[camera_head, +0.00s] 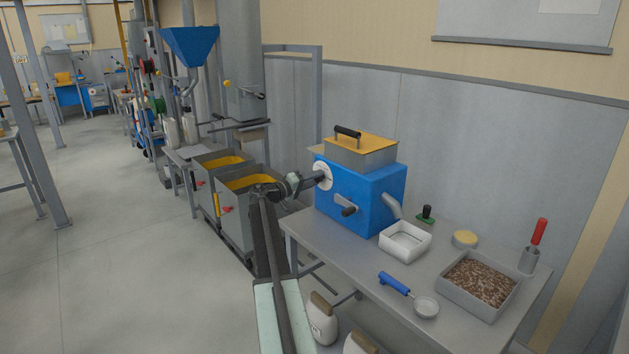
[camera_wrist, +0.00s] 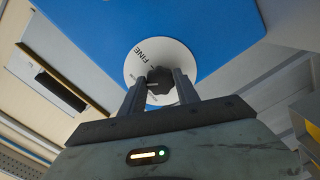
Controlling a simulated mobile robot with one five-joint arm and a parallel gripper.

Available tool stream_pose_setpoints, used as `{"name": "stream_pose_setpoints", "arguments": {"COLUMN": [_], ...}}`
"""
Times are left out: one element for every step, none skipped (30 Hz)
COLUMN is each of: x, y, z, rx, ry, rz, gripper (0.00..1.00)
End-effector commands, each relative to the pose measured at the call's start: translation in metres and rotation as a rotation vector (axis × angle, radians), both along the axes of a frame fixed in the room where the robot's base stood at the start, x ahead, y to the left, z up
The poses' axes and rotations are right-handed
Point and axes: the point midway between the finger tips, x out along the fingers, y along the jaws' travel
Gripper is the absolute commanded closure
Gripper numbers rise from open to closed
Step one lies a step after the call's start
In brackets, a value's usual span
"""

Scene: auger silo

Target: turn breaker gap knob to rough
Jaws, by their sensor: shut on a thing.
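The blue breaker (camera_head: 365,200) stands on the grey table, with a yellow-topped hopper on it. Its gap knob (camera_wrist: 159,84) is a dark lobed knob at the middle of a white dial (camera_wrist: 135,68). The wrist view shows the word FINE on the dial; other lettering lies lower left, too small to read. The dial also shows at the breaker's left side in the head view (camera_head: 325,175). My gripper (camera_wrist: 160,88) is shut on the knob, one finger on each side. In the head view my gripper (camera_head: 318,178) reaches the dial from the left. The knob is hidden there.
A white tray (camera_head: 404,241) sits under the spout. A blue-handled scoop (camera_head: 398,286), a tray of brown bits (camera_head: 478,283) and a red-handled tool (camera_head: 537,238) are to the right. Yellow-filled bins (camera_head: 245,183) stand behind my arm.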

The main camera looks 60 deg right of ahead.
Motion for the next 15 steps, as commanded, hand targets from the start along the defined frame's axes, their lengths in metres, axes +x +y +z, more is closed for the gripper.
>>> {"name": "stream_pose_setpoints", "arguments": {"x": [0.0020,0.0020,0.0021,0.0021,0.0020,0.0020,0.0021,0.0020,0.0020,0.0020,0.0020,0.0020,0.0021,0.0020,0.0021], "y": [0.0003,0.0003,0.0003,0.0003,0.0002,0.0002,0.0001,0.0001,0.0001,0.0001,0.0001,0.0000,-0.0001,0.0000,-0.0001], "z": [0.0001,0.0002,0.0003,0.0003,0.0003,0.0004,0.0003,0.0004,0.0004,0.0004,0.0004,0.0005,0.0005,0.0005,0.0005], "rx": [0.014,0.023,0.034,0.043,0.052,0.063,0.072,0.081,0.093,0.102,0.111,0.123,0.132,0.141,0.153], "ry": [0.041,0.068,0.105,0.131,0.159,0.195,0.222,0.249,0.285,0.312,0.339,0.375,0.403,0.429,0.465], "rz": [0.004,0.004,0.005,0.005,0.005,0.005,0.005,0.005,0.005,0.005,0.005,0.005,0.005,0.005,0.005], "gripper": [1.00,1.00,1.00,1.00,1.00,1.00,1.00,1.00,1.00,1.00,1.00,1.00,1.00,1.00,1.00]}}
